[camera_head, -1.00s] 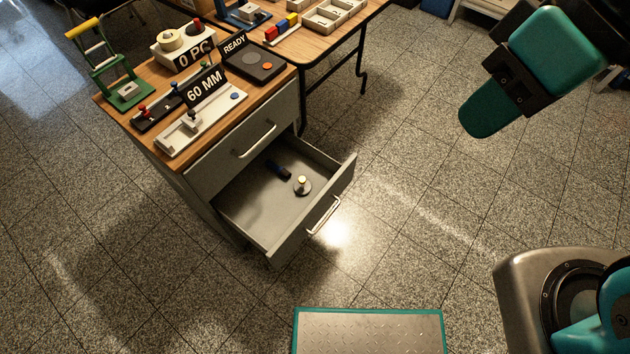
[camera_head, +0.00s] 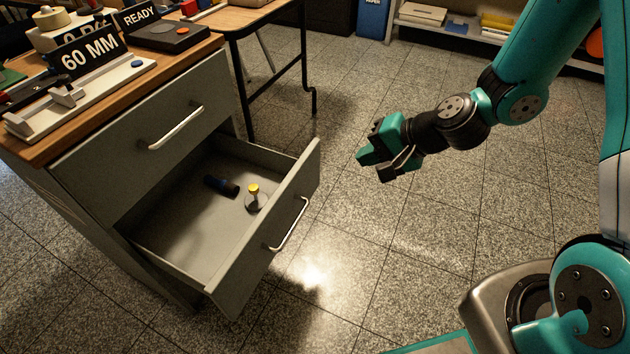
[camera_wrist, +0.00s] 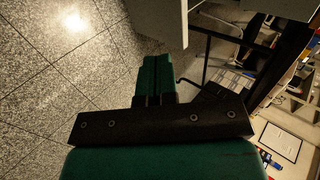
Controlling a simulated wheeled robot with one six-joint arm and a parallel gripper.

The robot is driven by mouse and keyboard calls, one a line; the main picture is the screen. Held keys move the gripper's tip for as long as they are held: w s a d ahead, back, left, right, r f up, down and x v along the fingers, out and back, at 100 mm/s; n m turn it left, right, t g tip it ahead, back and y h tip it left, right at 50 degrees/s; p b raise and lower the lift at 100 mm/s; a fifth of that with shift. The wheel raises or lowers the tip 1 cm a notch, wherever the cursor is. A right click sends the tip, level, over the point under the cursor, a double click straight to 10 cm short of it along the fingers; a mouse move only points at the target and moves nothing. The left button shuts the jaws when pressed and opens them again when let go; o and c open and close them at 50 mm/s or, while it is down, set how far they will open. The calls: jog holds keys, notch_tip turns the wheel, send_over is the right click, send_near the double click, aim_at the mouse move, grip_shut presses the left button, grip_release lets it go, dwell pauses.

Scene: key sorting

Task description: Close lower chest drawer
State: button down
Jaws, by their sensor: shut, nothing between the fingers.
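The grey chest (camera_head: 85,212) stands at the left in the head view with a wooden top. Its lower drawer (camera_head: 262,262) is pulled well out, and its front has a silver bar handle (camera_head: 290,224). The upper drawer (camera_head: 125,165) is shut. My gripper (camera_head: 366,162) is shut and empty in the air, to the right of the open drawer and apart from it. Its closed teal fingers also show in the wrist view (camera_wrist: 155,78).
A 60 MM sign (camera_head: 88,50), a white slide gauge (camera_head: 80,97) and a dark READY box (camera_head: 168,36) sit on the chest top. A table leg (camera_head: 312,85) stands behind the drawer. Tiled floor (camera_head: 350,260) is clear right of the drawer.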

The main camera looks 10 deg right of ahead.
aim_at(305, 166)
jog(key=b+x, duration=0.1)
jog(key=x, duration=0.3)
jog(key=b+x, duration=0.1)
jog(key=x, duration=0.3)
jog(key=b+x, duration=0.1)
jog(key=x, duration=0.3)
jog(key=shift+w+a+r, duration=0.2)
jog(key=shift+w+r, duration=0.2)
jog(key=shift+w, duration=0.05)
jog(key=shift+w+a+b, duration=0.25)
jog(key=shift+a+b, duration=0.05)
jog(key=shift+w+a, duration=0.2)
jog(key=shift+a, duration=0.1)
jog(key=shift+w, duration=0.1)
